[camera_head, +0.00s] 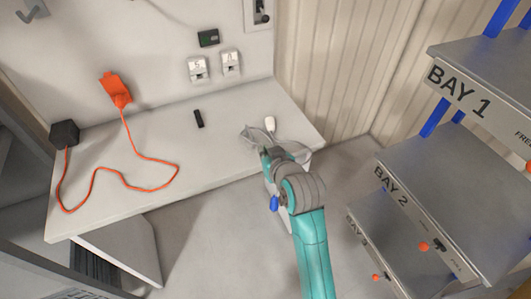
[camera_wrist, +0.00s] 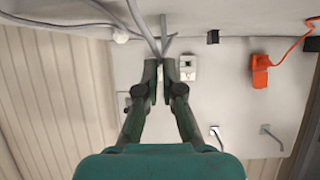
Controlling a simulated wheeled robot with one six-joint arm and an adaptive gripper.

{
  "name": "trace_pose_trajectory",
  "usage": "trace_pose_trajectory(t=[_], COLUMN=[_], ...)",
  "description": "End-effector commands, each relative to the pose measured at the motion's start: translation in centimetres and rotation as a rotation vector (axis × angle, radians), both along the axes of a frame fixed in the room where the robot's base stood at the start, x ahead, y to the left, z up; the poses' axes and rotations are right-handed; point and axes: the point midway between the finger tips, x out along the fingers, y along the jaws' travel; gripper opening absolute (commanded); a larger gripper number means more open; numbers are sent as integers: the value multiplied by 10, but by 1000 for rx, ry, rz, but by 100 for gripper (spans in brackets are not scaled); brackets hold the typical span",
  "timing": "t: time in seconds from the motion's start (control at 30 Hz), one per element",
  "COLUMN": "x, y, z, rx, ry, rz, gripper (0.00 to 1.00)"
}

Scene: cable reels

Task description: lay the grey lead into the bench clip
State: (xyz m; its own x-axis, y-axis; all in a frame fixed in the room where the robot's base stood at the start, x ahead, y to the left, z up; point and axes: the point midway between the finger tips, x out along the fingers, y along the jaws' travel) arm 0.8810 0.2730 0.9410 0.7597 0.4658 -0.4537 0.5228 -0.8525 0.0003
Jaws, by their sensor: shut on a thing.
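My gripper (camera_head: 266,157) is over the right end of the bench, with its fingers closed together. In the wrist view, my gripper (camera_wrist: 162,66) is shut on the grey lead (camera_wrist: 163,32), which runs between the fingertips and bends away to the left. The lead (camera_head: 249,136) also shows as loops around my gripper in the head view. Its white end (camera_wrist: 120,36) rests near the bench's back right; it also shows in the head view (camera_head: 270,123). A small black piece (camera_head: 198,118), which looks like the bench clip, sits left of my gripper and apart from it. It also shows in the wrist view (camera_wrist: 212,37).
An orange lead (camera_head: 125,183) runs over the left of the bench (camera_head: 225,150), from a black box (camera_head: 64,133) to an orange plug (camera_head: 116,90). Two white sockets (camera_head: 197,68) (camera_head: 231,63) are on the wall. Bay shelves (camera_head: 440,185) stand right. Bench space around the black piece is clear.

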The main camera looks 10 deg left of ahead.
Motion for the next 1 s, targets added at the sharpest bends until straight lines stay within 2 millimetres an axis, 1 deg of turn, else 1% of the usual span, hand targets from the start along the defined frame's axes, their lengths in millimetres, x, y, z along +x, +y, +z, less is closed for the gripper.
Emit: trace_pose_trajectory(t=[0.27,1.0], x=[2,21], y=[3,50], z=[0,1], rx=[0,1], ry=[0,-1], rz=[9,140], gripper=[0,0])
